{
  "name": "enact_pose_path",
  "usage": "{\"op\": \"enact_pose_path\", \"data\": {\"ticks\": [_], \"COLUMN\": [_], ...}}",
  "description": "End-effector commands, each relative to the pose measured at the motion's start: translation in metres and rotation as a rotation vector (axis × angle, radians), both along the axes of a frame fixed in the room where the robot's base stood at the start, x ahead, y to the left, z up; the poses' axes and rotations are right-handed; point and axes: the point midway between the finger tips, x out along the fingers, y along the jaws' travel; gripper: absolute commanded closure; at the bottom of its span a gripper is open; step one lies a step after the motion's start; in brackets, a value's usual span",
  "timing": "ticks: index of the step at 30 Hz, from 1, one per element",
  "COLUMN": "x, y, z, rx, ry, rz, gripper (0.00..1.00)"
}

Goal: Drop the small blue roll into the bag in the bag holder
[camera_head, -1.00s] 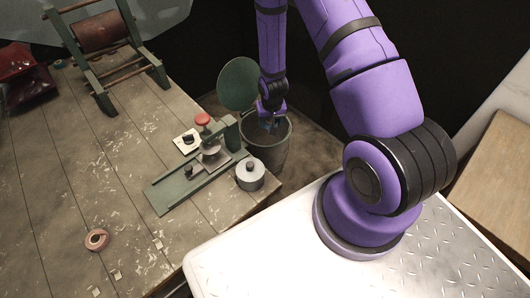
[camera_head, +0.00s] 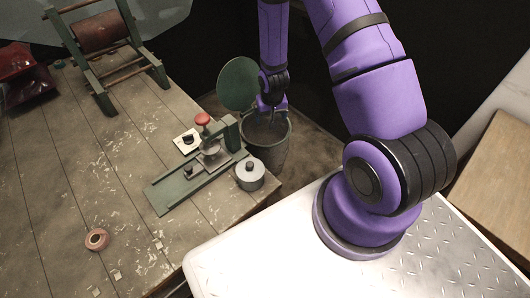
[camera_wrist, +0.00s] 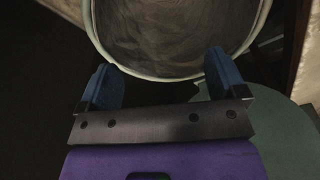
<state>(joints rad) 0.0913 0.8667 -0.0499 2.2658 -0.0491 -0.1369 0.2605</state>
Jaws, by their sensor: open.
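My gripper (camera_head: 274,112) hangs over the mouth of a dark round bin, the bag holder (camera_head: 268,157), beside the table. In the wrist view the two blue fingers of my gripper (camera_wrist: 164,70) stand wide apart with nothing between them. The bag holder's pale round rim (camera_wrist: 148,78) lies beyond the fingers, and a grey, wrinkled lining, seemingly the bag (camera_wrist: 170,28), fills its inside. I see no small blue roll in either view; whether it lies in the bag I cannot tell.
The holder's round green lid (camera_head: 238,84) stands open behind it. On the wooden table (camera_head: 60,190) are a green device with a red knob (camera_head: 203,119), a grey knobbed cylinder (camera_head: 250,174), a pinkish roll (camera_head: 97,240) and a wooden-roller frame (camera_head: 98,34).

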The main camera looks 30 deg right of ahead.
Motion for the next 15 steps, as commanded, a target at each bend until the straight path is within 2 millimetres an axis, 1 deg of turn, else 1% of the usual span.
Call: {"op": "enact_pose_path", "data": {"ticks": [1, 6, 12, 15], "x": [0.0, -0.004, -0.008, -0.009], "y": [0.001, 0.002, 0.003, 0.004], "z": [0.01, 0.037, 0.063, 0.07], "rx": [0.0, -0.001, 0.0, 0.0], "ry": [-0.004, -0.004, -0.002, -0.002], "rz": [0.0, 0.001, 0.002, 0.002], "gripper": [0.1, 0.1, 0.1, 0.1]}}
